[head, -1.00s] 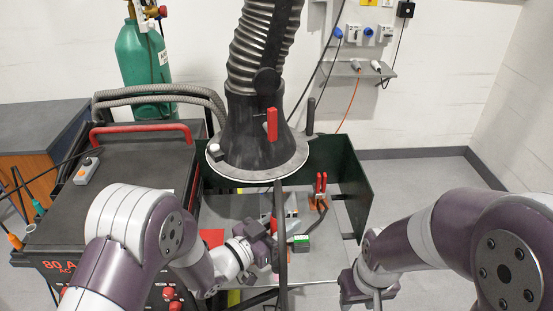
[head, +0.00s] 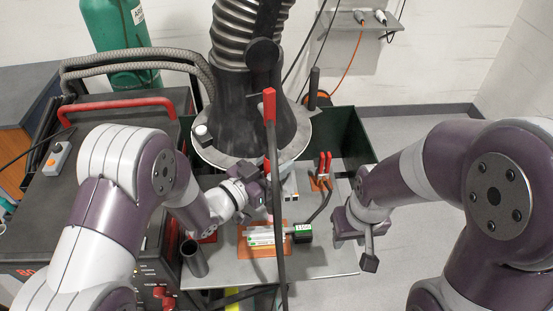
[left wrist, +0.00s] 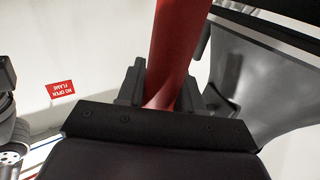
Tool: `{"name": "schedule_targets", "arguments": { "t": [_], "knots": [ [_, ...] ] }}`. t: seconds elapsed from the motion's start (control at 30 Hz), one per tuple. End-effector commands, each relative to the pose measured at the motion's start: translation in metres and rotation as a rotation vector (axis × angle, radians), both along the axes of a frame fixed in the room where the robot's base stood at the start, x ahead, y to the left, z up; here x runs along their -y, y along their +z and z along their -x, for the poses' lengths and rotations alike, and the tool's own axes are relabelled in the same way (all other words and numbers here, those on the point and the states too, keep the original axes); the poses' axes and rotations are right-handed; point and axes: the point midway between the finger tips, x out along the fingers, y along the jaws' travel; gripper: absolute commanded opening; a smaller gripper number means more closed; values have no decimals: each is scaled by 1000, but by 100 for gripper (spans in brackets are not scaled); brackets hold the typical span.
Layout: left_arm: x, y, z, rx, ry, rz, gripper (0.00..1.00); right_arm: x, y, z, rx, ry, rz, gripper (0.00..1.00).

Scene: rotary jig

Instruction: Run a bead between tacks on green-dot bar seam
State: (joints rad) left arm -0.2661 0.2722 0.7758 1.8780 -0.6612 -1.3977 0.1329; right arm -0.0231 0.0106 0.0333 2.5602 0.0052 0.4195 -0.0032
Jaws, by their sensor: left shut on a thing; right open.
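Pale bars with small green marks (head: 263,239) lie on a copper-coloured plate (head: 262,254) on the grey bench top; their seam and tacks are too small to make out. A block with a green label (head: 302,229) sits at their right end. My left gripper (head: 266,184) is above and behind the bars, partly hidden by an upright dark rod (head: 278,250). In the left wrist view it is shut on a red cylindrical handle (left wrist: 170,50); the handle's far end is out of view. My right gripper (head: 360,244) is open and empty, right of the bench top.
A black extraction hood (head: 245,130) hangs close behind my left gripper. A red-topped lever (head: 269,105) rises before it. A red-handled clamp (head: 325,163) stands at the back right. A dark tube (head: 194,258) stands at the left edge, beside the welding machine (head: 95,215).

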Motion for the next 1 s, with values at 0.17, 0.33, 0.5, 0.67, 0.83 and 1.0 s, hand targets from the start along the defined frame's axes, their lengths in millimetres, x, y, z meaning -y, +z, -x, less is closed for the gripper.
{"name": "schedule_targets", "arguments": {
  "t": [0.17, 0.33, 0.5, 0.67, 0.83, 1.0],
  "knots": [
    [-1, -1, 0, 5, 0, 3, 5, 0, -4, 0, 0, 0, 0, 43],
    [-1, -16, 0, 4, 0, 2, 5, 0, -19, 0, 0, 0, 0, 43],
    [-1, -29, 0, 5, 0, 3, 5, 0, -32, 0, 0, 0, 0, 43],
    [-3, -36, 0, 6, 1, 3, 5, 0, -38, 0, 0, 0, 0, 43],
    [-16, -34, 0, 5, 3, 2, 5, 0, -37, 0, 0, 0, 0, 43],
    [-28, -33, 0, 7, 2, 2, 5, 0, -37, 0, 0, 0, 0, 43]
  ]
}}
